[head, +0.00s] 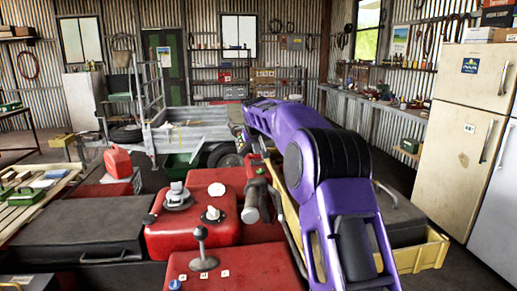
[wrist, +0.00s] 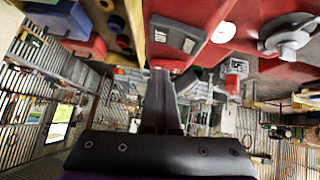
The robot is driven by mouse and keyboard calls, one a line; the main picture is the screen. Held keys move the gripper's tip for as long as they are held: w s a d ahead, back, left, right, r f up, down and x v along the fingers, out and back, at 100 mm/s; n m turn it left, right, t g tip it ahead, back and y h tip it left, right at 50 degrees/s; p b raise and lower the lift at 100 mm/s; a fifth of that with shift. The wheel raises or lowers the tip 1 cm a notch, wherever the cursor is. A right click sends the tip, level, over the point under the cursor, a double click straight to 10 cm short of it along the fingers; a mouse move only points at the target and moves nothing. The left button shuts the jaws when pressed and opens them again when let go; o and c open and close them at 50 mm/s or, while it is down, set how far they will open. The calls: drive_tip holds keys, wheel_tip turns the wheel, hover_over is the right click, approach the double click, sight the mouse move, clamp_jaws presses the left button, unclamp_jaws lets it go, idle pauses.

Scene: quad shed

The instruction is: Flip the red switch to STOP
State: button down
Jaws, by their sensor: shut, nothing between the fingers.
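My gripper (wrist: 161,75) shows in the wrist view with its dark fingers closed together and nothing between them. Its tips end just below a small red strip at the lower edge of a dark plate with two grey labels (wrist: 175,37), on the red quad bodywork (wrist: 118,12). I cannot tell if that strip is the red switch, if the tips touch it, or which way the switch is set. In the head view the red quad (head: 190,238) fills the lower middle, with a handlebar grip (head: 251,203). My purple arm reaches over it; the gripper is not clear there.
A dark rack (head: 75,238) lies left of the red body. A grey trailer (head: 185,122) stands behind, and a red fuel can (head: 117,162) at left. A knobbed lever (head: 201,245) rises in front. A cream fridge (head: 470,120) stands at right.

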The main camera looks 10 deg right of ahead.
drive_tip(key=shift+a+f, duration=0.25)
drive_tip(key=shift+a, duration=0.4)
drive_tip(key=shift+s+r, duration=0.1)
drive_tip(key=b+v, duration=0.1)
drive_tip(key=v, duration=1.6)
drive_tip(key=shift+r, duration=0.35)
drive_tip(key=w+d, duration=0.1)
drive_tip(key=w, duration=0.5)
drive_tip(key=shift+w+d+f+p, duration=0.2)
drive_tip(key=shift+d+f+p, duration=0.05)
drive_tip(key=shift+f+p, duration=0.15)
